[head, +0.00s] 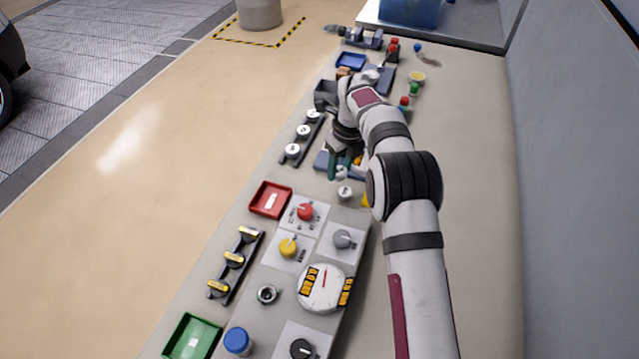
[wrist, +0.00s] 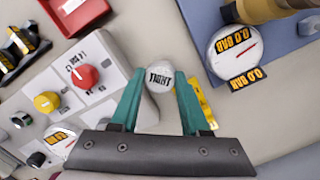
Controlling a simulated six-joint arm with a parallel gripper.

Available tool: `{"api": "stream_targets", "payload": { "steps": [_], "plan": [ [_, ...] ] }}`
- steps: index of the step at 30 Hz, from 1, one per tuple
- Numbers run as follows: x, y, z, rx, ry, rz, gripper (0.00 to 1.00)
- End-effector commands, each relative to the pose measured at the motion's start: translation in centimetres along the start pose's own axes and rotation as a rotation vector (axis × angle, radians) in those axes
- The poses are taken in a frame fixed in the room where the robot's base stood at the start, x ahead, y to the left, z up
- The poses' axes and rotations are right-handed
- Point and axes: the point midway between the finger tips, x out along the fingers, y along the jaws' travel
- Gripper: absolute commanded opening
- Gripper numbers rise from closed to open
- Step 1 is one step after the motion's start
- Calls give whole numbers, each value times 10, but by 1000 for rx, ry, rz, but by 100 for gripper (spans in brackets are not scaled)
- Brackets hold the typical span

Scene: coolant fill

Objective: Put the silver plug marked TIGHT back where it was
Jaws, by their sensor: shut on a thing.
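The silver plug marked TIGHT (wrist: 159,78) is between the green fingertips of my gripper (wrist: 158,84) in the wrist view, and my gripper is shut on it. In the head view the silver plug (head: 345,192) shows just below my gripper (head: 340,176), beyond the top right corner of the grey panel. A dark open round fitting (head: 267,294) sits on the panel, left of the white gauge (head: 322,288). The underside of the plug is hidden.
The panel carries red (head: 305,212), yellow (head: 288,247) and grey (head: 342,239) knobs. A red tray (head: 270,200) stands left of it. A yellow tag (wrist: 206,105) is beside the right finger. A second gauge (wrist: 235,50) is near my gripper. A rack (head: 297,140) holds silver caps.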

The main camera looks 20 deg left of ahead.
Motion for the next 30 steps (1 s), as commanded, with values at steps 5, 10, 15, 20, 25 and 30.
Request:
{"api": "stream_targets", "payload": {
  "steps": [5,10,15,20,25,30],
  "plan": [
    [30,23,32,-2,0,0,0],
    [46,29,38,-1,1,1,0],
    [76,28,34,0,1,1,0],
    [76,28,34,0,-1,0,0],
    [79,28,34,0,0,1,49],
    [78,28,34,-1,0,0,76]
  ]
}}
